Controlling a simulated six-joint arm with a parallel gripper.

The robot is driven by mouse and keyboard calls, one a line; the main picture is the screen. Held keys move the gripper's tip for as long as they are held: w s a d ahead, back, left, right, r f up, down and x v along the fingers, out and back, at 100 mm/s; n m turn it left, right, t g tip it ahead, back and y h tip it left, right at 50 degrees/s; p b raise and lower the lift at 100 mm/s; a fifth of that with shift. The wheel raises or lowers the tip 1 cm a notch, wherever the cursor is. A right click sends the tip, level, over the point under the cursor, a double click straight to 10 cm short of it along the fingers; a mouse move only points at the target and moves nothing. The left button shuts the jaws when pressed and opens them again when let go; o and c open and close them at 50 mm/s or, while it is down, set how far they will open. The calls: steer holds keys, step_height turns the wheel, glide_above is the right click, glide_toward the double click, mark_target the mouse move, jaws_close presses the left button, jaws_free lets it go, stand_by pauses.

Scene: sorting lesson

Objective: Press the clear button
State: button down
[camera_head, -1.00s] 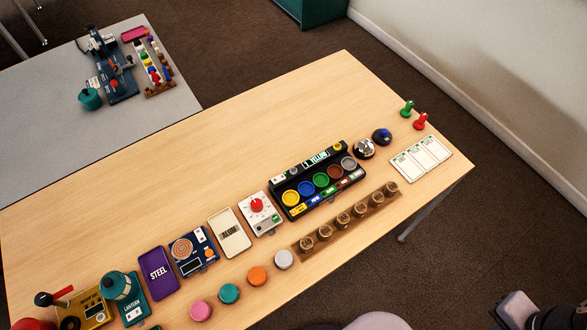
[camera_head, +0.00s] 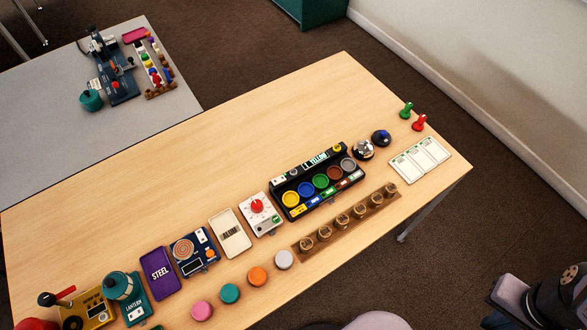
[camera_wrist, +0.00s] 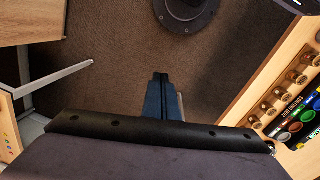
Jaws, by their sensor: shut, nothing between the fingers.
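No button with a readable "clear" label shows, so I cannot tell which one it is. The black sorting unit (camera_head: 318,205) holds several coloured cups and labels, with a display reading roughly "YELLOW" and a small yellowish knob or button (camera_head: 337,147) at its back. A white panel (camera_head: 252,222) with a red dial and a small green part stands left of it. A blue-topped round black button (camera_head: 381,137) sits right of the unit. My gripper (camera_wrist: 160,77) is shut and empty over the dark floor in the wrist view, apart from the table; its fingers are not distinguishable in the head view.
A silver bell (camera_head: 363,149) stands beside the blue button. A wooden rack (camera_head: 345,228) with several round jars lies in front of the unit. White cards (camera_head: 420,157) and green and red pegs are at the right. The table's back strip is clear.

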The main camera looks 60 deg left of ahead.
steer(key=w+a+r+n+t+h+p, duration=0.2)
steer(key=w+a+n+t+p, duration=0.1)
steer(key=w+a+n, duration=0.8)
steer(key=a+n+t+y+p, duration=0.1)
steer(key=a+n+t+p, duration=0.35)
steer(key=a, duration=1.15)
steer(key=s+a+f+n+y+p, duration=0.1)
steer(key=s+a+n+y, duration=0.2)
steer(key=s+a+n, duration=0.5)
steer(key=s+a+f+n+y+p, duration=0.1)
steer(key=s+a+n+y, duration=0.3)
steer(key=s+a+n, duration=0.4)
steer(key=s+a+f, duration=0.1)
steer(key=s+a, duration=0.4)
steer(key=a, duration=0.7)
steer(key=shift+a+f+p, duration=0.15)
steer(key=shift+a+p, duration=0.15)
steer(key=shift+a, duration=0.05)
steer(key=shift+f, duration=0.1)
